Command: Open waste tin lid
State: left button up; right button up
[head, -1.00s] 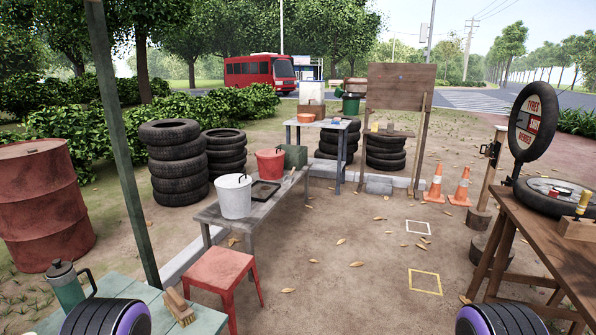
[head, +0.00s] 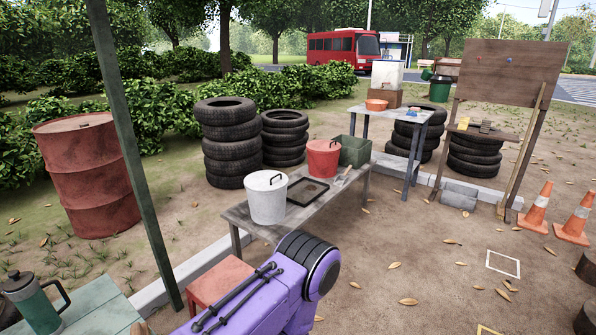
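A white lidded tin (head: 267,203) stands on the near end of a grey wooden bench (head: 234,216). Its lid is on, with a dark handle on top. A red lidded tin (head: 323,162) stands farther back on the same bench, also closed, with a dark handle. I cannot tell by any label which one is the waste tin. A purple link of my own arm shows at the bottom centre, in front of the bench. Neither gripper is in view.
A flat dark tray (head: 308,192) and a green box (head: 354,151) share the bench. A red stool (head: 218,279) stands before it. A green table (head: 90,300) with a jug (head: 35,305) is at lower left, beside a post (head: 130,150).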

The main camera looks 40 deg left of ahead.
aim_at(267, 181)
jog(key=u, duration=0.4)
jog(key=i, duration=1.25)
jog(key=u, duration=0.75)
